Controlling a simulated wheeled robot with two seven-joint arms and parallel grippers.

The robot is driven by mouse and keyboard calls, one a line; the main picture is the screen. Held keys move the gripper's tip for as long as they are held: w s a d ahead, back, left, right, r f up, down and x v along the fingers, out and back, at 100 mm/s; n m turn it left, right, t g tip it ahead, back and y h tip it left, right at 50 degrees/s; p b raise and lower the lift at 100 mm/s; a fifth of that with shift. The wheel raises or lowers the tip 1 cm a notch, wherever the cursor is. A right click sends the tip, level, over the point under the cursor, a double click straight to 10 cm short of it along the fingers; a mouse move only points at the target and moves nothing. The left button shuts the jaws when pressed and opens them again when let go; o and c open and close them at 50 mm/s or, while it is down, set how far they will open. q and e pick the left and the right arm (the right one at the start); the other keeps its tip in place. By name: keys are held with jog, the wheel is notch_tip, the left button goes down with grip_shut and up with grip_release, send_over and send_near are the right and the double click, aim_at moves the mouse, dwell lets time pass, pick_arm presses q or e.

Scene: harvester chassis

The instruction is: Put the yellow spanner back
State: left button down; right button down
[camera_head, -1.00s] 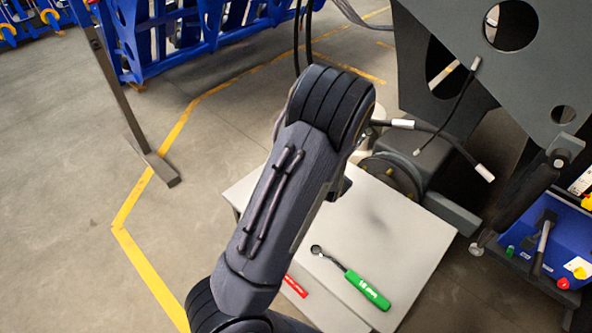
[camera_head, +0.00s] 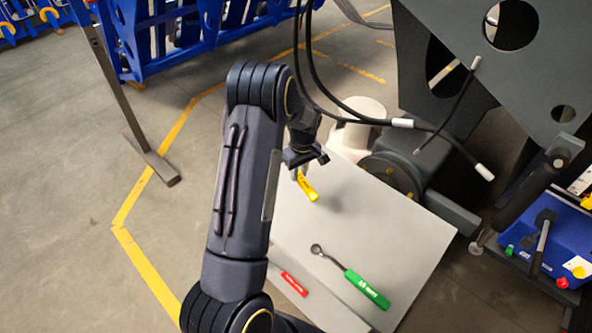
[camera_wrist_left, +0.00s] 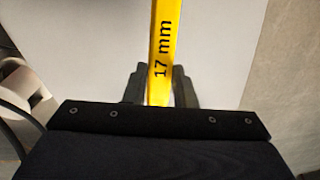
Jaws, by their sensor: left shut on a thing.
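The yellow spanner (camera_head: 307,188) is held in my left gripper (camera_head: 299,172) over the far left part of the grey-white table (camera_head: 405,230). In the left wrist view the spanner (camera_wrist_left: 163,50) runs away from between the two fingers (camera_wrist_left: 158,88) and carries the marking "17 mm". The fingers are shut on it. Its far end is out of the wrist view. I cannot tell whether the spanner touches the table. My right gripper is not in view.
A green-handled ratchet (camera_head: 366,288) and a red-handled tool (camera_head: 294,284) lie on the near part of the table. Black cables (camera_head: 345,112) hang behind the gripper. A dark chassis plate (camera_head: 500,70) stands at right. A blue box (camera_head: 555,240) is further right.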

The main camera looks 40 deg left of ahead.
pick_arm(q)
jog(key=shift+s+a+r+n+h, duration=0.2)
jog(key=shift+s+r+n+h, duration=0.4)
jog(key=shift+n, duration=0.6)
jog(key=shift+f, duration=0.1)
notch_tip(320, 180, down, 8)
jog(key=b, duration=0.6)
jog(key=c, duration=1.1)
grip_release()
